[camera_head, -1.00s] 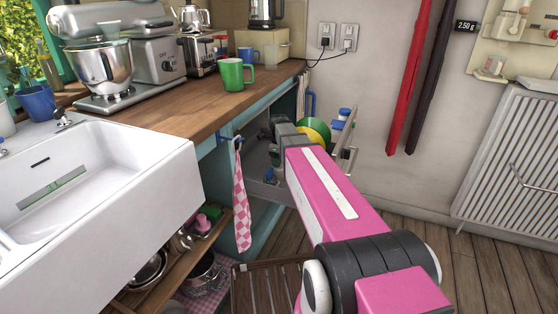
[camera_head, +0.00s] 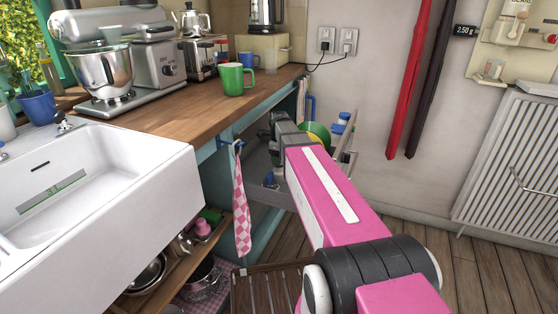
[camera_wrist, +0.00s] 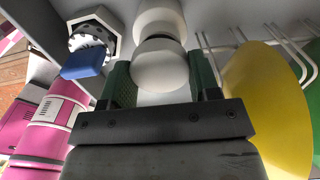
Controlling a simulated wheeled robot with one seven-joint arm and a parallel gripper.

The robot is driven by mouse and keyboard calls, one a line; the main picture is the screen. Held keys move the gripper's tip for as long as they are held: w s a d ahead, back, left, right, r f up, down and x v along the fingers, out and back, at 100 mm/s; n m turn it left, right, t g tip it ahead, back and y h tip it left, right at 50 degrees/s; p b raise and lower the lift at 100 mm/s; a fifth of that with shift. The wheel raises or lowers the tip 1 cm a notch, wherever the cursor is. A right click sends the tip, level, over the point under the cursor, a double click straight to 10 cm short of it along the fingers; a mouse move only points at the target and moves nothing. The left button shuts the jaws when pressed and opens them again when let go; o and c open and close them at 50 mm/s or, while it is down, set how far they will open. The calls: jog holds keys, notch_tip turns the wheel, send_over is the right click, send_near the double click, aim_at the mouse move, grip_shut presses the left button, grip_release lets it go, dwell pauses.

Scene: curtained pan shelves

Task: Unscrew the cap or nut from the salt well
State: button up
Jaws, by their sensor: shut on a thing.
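In the wrist view, my gripper (camera_wrist: 160,88) has its two dark green fingers on either side of a white rounded piece (camera_wrist: 160,66) and is shut on it. This piece stands in line with another white round form behind it. I cannot tell whether it is the salt well's cap. To its left, a white hexagonal fitting (camera_wrist: 98,18) surrounds a dark toothed ring with a blue tab (camera_wrist: 84,62). In the head view, my gripper (camera_head: 277,122) reaches into the open grey interior below the counter; its fingertips and the held piece are hidden there.
A yellow plate (camera_wrist: 262,105) and white wire rack prongs (camera_wrist: 285,45) stand close on the right in the wrist view. The wooden counter (camera_head: 190,115) with a green mug (camera_head: 232,80) lies above left. A checked towel (camera_head: 241,212) hangs left of my arm.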

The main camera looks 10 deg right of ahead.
dwell(0.3)
jog(key=shift+r, duration=2.5)
